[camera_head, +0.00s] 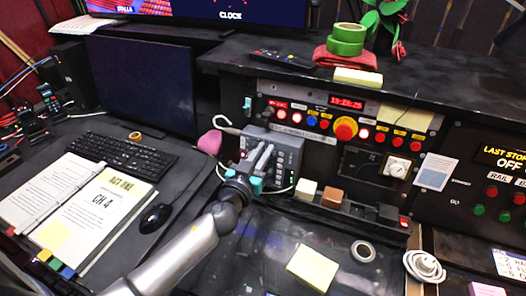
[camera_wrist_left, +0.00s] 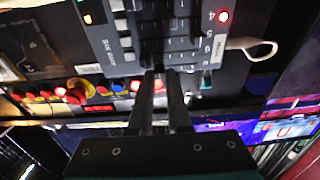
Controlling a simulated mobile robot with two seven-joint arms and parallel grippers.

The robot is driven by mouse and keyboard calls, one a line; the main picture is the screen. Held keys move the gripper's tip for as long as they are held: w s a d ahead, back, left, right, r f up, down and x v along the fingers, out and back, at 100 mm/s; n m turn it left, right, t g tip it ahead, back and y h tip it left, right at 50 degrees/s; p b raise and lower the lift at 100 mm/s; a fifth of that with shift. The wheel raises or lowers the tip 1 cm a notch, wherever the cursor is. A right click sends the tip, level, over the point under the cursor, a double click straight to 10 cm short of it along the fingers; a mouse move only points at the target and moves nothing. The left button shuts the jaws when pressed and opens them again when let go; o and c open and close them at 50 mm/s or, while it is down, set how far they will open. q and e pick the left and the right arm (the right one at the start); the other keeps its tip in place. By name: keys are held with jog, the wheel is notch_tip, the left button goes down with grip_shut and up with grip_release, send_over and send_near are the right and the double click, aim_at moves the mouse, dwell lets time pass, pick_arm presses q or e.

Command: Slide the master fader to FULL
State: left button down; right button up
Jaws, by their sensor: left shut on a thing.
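The grey fader console (camera_head: 284,150) stands against the front of the dark control panel, with buttons along its right side. My left gripper (camera_head: 264,153) reaches over it from the lower left, its pale fingers lying over the fader area. The wrist view shows the console (camera_wrist_left: 125,42) upside down, with slots and numbers. There my left gripper (camera_wrist_left: 160,76) has its two fingers close together at the fader area, shut on a fader knob. The knob is mostly hidden between the fingers, and its exact position along the slot cannot be read. My right gripper is not in view.
Lit buttons and a red mushroom button (camera_head: 344,128) sit on the panel behind. A cream block (camera_head: 306,189) and a brown block (camera_head: 332,196) stand right of the console. A pink object (camera_head: 210,141) and a cable are at its left. A mouse (camera_head: 155,217) lies on the desk.

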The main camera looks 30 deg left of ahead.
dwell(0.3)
pick_arm(q)
jog(key=a, duration=0.2)
jog(key=a+b, duration=0.1)
jog(key=a, duration=0.1)
jog(key=shift+s+a+f, duration=0.1)
jog(key=shift+s+a, duration=0.1)
jog(key=shift+a, duration=0.25)
jog(key=c, duration=0.8)
grip_release()
jog(key=shift+c, duration=0.2)
jog(key=s+b, duration=0.1)
jog(key=s, duration=1.4)
jog(key=shift+d, duration=0.4)
